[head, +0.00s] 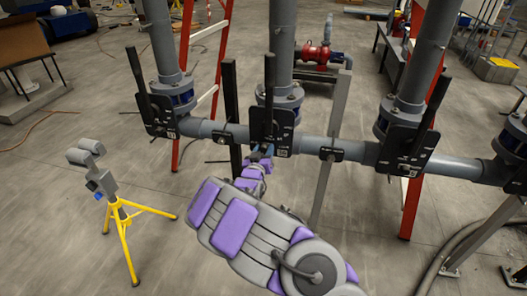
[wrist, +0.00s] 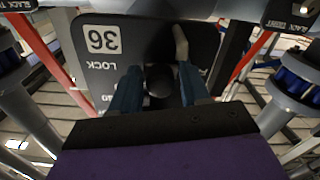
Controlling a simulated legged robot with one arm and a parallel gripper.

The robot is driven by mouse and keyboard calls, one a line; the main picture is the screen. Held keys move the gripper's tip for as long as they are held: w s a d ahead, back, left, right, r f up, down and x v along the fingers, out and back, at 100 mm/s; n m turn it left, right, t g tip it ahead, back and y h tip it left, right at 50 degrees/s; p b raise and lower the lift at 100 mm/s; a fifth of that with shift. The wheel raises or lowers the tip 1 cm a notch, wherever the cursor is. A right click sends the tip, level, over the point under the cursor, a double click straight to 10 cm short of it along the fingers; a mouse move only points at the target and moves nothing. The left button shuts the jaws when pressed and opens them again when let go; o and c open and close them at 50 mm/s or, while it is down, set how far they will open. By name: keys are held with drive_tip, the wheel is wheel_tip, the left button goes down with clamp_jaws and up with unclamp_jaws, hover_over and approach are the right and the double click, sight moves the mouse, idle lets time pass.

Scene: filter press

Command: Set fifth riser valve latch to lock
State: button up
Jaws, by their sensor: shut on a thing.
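The riser valve at my gripper has a black plate (head: 286,140) with a tall black handle (head: 269,78). In the wrist view, the plate (wrist: 150,40) carries an upside-down "LOCK" and a white label "36". My gripper (head: 262,152) is at the lower part of this plate. In the wrist view, my gripper (wrist: 160,84) has its two blue-grey fingers on either side of a dark rounded latch knob (wrist: 160,78) and is shut on it. A light grey, finger-like piece (wrist: 181,45) stands above the right finger. The lower part of the latch is hidden.
A grey horizontal pipe (head: 318,146) runs behind the valves. Neighbouring risers have black plates at left (head: 160,118) and right (head: 404,147). Grey posts and red frame legs (head: 411,205) stand close by. A yellow tripod (head: 122,218) stands on open floor at left.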

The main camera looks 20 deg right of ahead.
clamp_jaws()
drive_tip(key=shift+s+d+f, duration=0.1)
drive_tip(key=shift+s+d, duration=0.35)
drive_tip(key=shift+d, duration=0.2)
drive_tip(key=shift+s+d, duration=0.45)
drive_tip(key=shift+d, duration=0.15)
drive_tip(key=o, duration=0.9)
unclamp_jaws()
drive_tip(key=shift+s, duration=0.1)
drive_tip(key=p+v, duration=0.3)
drive_tip(key=v, duration=1.4)
drive_tip(key=shift+a+p, duration=0.15)
drive_tip(key=shift+p, duration=0.25)
